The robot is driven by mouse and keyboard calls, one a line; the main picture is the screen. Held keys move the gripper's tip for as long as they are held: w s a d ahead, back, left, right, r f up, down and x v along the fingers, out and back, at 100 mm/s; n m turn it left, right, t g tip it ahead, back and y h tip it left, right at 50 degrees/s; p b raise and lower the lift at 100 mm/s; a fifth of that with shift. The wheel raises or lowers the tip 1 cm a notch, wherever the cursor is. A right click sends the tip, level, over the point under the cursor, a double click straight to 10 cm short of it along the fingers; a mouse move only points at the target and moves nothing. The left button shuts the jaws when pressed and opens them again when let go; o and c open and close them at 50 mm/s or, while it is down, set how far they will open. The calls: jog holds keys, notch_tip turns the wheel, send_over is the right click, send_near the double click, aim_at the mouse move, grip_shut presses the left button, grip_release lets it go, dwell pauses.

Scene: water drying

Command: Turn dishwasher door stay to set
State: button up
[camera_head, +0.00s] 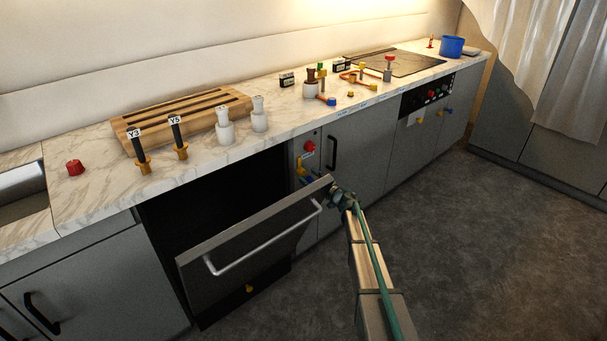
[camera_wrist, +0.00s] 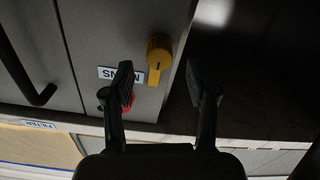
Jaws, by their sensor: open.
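The dishwasher door (camera_head: 250,240) hangs partly open and tilted, with a long silver handle (camera_head: 265,240) across its front. I cannot tell for sure which part is the door stay. A blue piece (camera_head: 306,181) and a yellow lever (camera_head: 300,166) sit on the narrow panel just right of the opening. A small yellow knob (camera_head: 249,288) shows low, beneath the door. My gripper (camera_head: 338,196) is by the door's right upper corner. In the wrist view my gripper (camera_wrist: 163,85) is open and empty, its fingers in front of the panel, with a yellow knob (camera_wrist: 158,55) beyond them.
A red knob (camera_head: 309,146) tops the narrow panel; it also shows in the wrist view (camera_wrist: 102,100), near an upside-down MAINS label (camera_wrist: 120,75). A black cabinet handle (camera_head: 332,153) is to the right. The counter (camera_head: 200,182) above holds several fittings. The floor (camera_head: 470,240) is clear.

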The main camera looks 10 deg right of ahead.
aim_at(304, 173)
jog(key=x, duration=0.4)
grip_shut()
